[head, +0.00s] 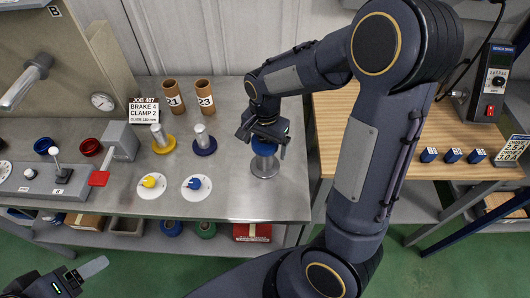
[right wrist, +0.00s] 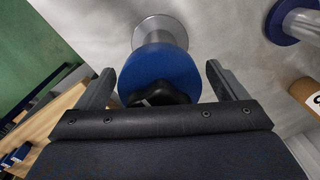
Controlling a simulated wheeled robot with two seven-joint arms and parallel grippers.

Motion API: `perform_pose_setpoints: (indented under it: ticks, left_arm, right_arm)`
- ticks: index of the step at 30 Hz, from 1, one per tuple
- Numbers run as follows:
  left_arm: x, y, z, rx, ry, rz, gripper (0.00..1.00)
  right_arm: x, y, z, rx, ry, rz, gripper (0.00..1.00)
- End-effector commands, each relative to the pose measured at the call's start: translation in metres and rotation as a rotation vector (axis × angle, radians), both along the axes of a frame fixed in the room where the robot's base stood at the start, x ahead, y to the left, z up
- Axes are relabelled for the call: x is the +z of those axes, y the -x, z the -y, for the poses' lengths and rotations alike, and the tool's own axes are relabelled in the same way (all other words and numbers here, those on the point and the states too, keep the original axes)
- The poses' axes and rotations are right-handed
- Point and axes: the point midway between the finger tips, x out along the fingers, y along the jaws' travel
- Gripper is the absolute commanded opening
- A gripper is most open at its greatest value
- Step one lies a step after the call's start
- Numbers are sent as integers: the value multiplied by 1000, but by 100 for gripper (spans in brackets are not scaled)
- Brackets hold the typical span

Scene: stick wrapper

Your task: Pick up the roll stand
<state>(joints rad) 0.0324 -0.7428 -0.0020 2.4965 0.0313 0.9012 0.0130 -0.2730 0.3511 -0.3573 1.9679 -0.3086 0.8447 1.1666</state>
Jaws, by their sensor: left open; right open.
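The roll stand (head: 264,165), as I take it, has a round metal base, a silver post and a blue top. It stands upright on the grey metal bench (head: 240,205) near its right end. My right gripper (head: 265,139) is over its top, open. In the right wrist view the blue disc (right wrist: 150,66) with a black knob lies between the two spread fingers (right wrist: 162,82), with gaps on both sides, and the metal base (right wrist: 160,30) shows beyond it. My left gripper (head: 84,274) is open and empty at the lower left, away from the bench.
Left of the stand are a silver cylinder on a blue base (head: 204,142), another on a yellow base (head: 160,140), and white discs with blue (head: 194,187) and yellow (head: 151,184) knobs. Cardboard tubes (head: 205,96) stand behind. A wooden table (head: 450,185) is on the right.

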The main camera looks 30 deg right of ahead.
Motion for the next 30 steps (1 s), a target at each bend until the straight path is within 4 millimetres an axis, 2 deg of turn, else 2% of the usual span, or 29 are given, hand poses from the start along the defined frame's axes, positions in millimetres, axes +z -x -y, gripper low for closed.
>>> perform_pose_setpoints:
  ticks: [4, 20, 30]
  left_arm:
    - [0, 0, 0, 0, 0, 0, 72]
    - [0, 0, 0, 0, 0, 0, 72]
    - [0, 0, 0, 0, 0, 0, 72]
  right_arm:
    - [0, 0, 0, 0, 0, 0, 92]
    - [1, 0, 0, 1, 0, 0, 22]
    - [5, -1, 0, 1, -1, 3, 21]
